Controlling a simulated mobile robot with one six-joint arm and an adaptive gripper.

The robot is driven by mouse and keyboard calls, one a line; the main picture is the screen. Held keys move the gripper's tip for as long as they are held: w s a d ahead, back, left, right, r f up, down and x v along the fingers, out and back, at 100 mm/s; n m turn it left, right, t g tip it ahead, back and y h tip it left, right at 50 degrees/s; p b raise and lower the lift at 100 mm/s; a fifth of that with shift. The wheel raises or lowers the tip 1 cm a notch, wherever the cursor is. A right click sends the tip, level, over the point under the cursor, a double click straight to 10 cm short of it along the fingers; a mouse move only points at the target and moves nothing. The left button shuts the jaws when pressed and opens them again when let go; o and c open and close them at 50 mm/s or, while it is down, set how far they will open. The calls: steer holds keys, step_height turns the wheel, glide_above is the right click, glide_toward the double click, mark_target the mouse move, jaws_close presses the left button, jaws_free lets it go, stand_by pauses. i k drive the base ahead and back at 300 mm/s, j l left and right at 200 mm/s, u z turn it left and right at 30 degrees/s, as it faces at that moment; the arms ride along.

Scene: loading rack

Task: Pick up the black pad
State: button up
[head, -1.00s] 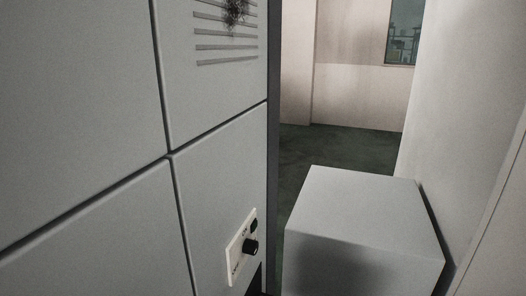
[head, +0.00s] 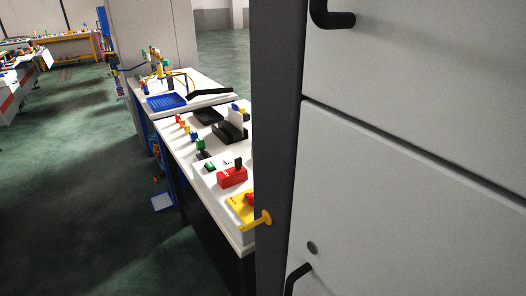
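No black pad can be told for certain in the head view. A flat black piece (head: 207,116) lies on a white-topped bench (head: 206,180) left of centre. A bulkier black object (head: 228,133) stands just in front of it on the same bench. Both are small and far off, so I cannot tell whether either is the pad. The right end of the bench is hidden behind a cabinet. My gripper is not in view.
A large grey cabinet (head: 420,170) with black handles fills the right half, close to me. A yellow piece (head: 258,221) shows at its dark edge. A red block (head: 232,177) and a blue tray (head: 166,101) sit on benches. Green floor (head: 80,200) is open at left.

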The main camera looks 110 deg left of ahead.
mark_target(204, 155)
steer(key=u, duration=4.15)
